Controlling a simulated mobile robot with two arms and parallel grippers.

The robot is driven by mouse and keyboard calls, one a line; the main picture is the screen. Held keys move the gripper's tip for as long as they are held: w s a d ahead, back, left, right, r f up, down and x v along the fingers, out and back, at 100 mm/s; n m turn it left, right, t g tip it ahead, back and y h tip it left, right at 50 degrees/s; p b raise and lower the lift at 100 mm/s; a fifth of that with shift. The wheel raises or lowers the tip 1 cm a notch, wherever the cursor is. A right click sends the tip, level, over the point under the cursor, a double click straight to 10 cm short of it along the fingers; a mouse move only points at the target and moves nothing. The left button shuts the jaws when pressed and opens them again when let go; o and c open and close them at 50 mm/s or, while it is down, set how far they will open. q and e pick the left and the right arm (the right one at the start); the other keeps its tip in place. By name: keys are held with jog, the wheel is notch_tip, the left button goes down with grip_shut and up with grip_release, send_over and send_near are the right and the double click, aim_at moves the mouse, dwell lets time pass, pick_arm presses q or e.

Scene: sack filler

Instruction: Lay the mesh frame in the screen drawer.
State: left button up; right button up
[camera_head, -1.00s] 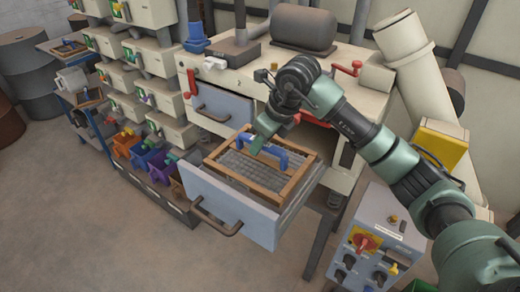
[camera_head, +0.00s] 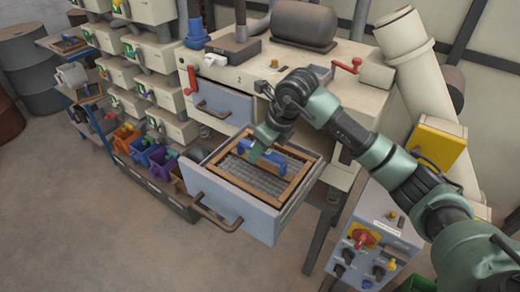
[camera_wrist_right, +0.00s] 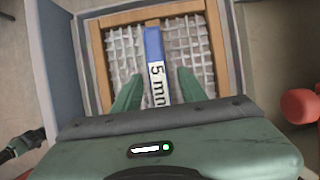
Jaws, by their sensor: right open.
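The mesh frame (camera_head: 250,180) has a wooden rim, wire mesh and a blue handle bar (camera_head: 267,160) across its middle. It lies inside the open screen drawer (camera_head: 252,219), within the drawer walls, and looks roughly level. In the right wrist view the frame (camera_wrist_right: 97,68) sits inside the grey drawer walls, and its handle (camera_wrist_right: 153,45) carries a "5 mm" label. My right gripper (camera_head: 255,154) is over the handle. In the wrist view its green fingers (camera_wrist_right: 159,90) are open, one on each side of the handle with gaps.
Colored bins (camera_head: 142,152) stand to the left. A control box (camera_head: 375,240) stands close at the right. The floor at front left is clear.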

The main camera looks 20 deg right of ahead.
jog(key=b+v, duration=0.3)
jog(key=v, duration=0.7)
jog(key=shift+r, duration=0.25)
jog(key=shift+s+d+r, duration=0.2)
jog(key=shift+s+r, duration=0.05)
jog(key=shift+r, duration=0.4)
